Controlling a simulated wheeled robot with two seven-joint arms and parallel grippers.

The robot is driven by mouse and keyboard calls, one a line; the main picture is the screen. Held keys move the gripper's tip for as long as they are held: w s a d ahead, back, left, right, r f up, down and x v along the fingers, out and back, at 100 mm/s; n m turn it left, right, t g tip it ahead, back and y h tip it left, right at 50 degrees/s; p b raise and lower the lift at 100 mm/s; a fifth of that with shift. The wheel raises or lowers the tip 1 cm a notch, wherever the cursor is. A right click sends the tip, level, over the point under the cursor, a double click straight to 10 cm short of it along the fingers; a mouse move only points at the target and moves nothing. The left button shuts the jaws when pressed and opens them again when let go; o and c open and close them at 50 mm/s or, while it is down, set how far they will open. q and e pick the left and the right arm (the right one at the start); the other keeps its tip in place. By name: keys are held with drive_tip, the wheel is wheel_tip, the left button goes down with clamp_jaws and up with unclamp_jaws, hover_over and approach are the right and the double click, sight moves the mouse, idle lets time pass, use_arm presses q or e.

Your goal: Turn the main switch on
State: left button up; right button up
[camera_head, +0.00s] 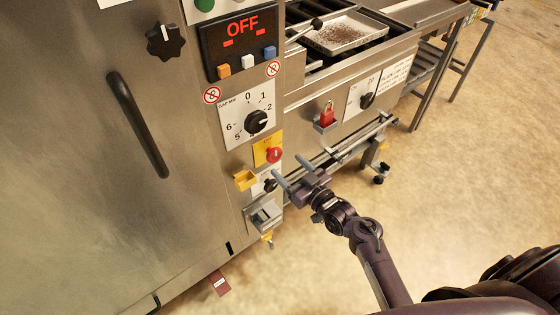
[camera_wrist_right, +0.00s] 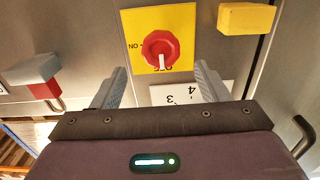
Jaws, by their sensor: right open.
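The main switch is a red knob (camera_head: 273,155) on a yellow plate on the machine's front column. In the right wrist view the red knob (camera_wrist_right: 160,45) shows ahead, between the lines of the two fingers. Its white mark points to the OFF label; ON is at its side. My right gripper (camera_head: 290,169) is open and empty, just right of and below the knob in the head view. In the right wrist view, my right gripper (camera_wrist_right: 160,78) has its fingertips spread wider than the knob, apparently short of it. My left gripper is not in view.
Above the switch are a numbered dial (camera_head: 256,121) and a display (camera_head: 242,30) reading OFF. A yellow block (camera_head: 245,180) juts out left of and below the switch. The floor at right is mostly clear.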

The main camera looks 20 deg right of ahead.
sight(276, 155)
drive_tip(key=x, duration=0.4)
drive_tip(key=shift+a, duration=0.15)
drive_tip(key=shift+w, duration=0.4)
drive_tip(key=shift+a, duration=0.1)
drive_tip(key=c, duration=1)
